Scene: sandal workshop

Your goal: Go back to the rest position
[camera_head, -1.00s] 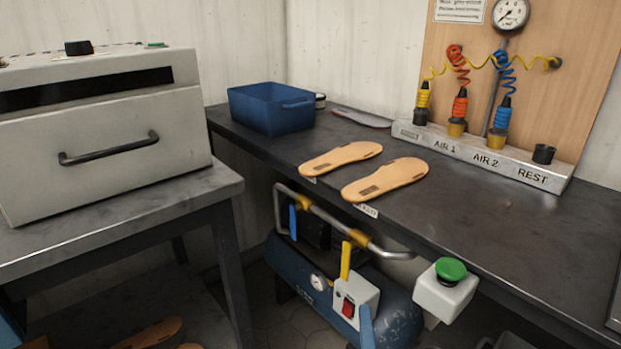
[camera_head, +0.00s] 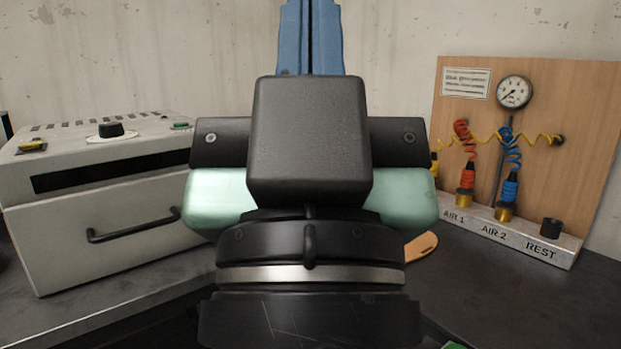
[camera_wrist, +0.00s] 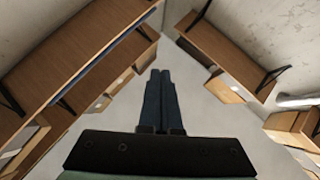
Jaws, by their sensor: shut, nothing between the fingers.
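My gripper (camera_head: 310,38) is raised upright in the middle of the head view, with its two blue fingers pointing up and shut together. In the wrist view the blue fingers (camera_wrist: 160,85) lie side by side with nothing between them. The gripper stands clear of the benches and touches nothing that I can see. My wrist and the gripper's black body hide much of the bench behind.
A grey oven-like box (camera_head: 95,205) with a handle stands at left. At right are a dark bench (camera_head: 500,300), an air fitting rack (camera_head: 510,236), a gauge (camera_head: 514,91) and part of a tan sole (camera_head: 421,248). Wooden shelves (camera_wrist: 235,60) flank the fingers in the wrist view.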

